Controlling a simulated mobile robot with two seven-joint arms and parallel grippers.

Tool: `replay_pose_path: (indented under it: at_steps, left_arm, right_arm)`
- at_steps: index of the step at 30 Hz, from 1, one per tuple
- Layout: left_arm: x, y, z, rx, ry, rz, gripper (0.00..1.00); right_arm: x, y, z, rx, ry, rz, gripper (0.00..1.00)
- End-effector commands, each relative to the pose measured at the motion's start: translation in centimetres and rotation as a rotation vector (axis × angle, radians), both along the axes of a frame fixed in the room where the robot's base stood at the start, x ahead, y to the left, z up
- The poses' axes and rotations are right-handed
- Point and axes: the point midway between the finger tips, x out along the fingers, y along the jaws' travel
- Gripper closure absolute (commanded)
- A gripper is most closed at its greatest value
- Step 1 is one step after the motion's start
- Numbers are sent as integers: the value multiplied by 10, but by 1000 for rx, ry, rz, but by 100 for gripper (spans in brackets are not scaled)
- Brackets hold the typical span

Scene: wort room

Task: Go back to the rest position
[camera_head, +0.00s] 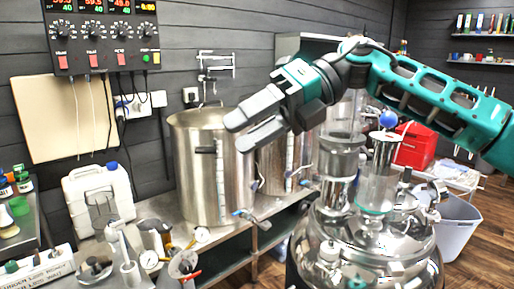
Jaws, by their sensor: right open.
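My right arm (425,95), teal and grey, comes in from the right and reaches across the upper middle of the head view. My right gripper (240,131) points left, with its two grey fingers apart and nothing between them. It is in front of a large steel pot (199,175) and hides part of its upper right side. I cannot tell how far it is from the pot. My left gripper is not in view.
A shiny steel vessel (405,245) with glass cylinders stands below my right arm. A second steel pot (270,170) is behind the gripper. A white canister (82,208) and several gauges and fittings crowd the steel bench. A control box (105,38) hangs on the wall.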

Motion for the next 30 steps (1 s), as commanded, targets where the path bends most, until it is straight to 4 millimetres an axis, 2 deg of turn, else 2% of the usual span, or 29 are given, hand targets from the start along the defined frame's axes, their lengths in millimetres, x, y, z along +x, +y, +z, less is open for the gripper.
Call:
replay_pose_path:
  at_steps: [1,6,10,14,19,23,26,30]
  left_arm:
    - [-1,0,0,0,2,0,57]
    - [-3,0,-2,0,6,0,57]
    - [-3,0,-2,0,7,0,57]
    - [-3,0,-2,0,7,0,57]
    - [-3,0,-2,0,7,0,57]
    - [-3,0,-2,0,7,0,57]
    - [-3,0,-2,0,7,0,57]
    - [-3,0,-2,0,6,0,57]
  right_arm:
    - [-4,13,-14,71,67,5,51]
    - [-9,43,-40,316,280,-36,51]
    - [-8,54,-57,495,459,-107,51]
    - [-1,54,-76,660,646,-212,51]
    - [15,40,-111,852,899,-394,51]
    - [27,20,-150,974,1094,-569,51]
    - [32,0,-188,1052,1243,-720,51]
    - [30,-34,-252,1135,1446,-958,51]
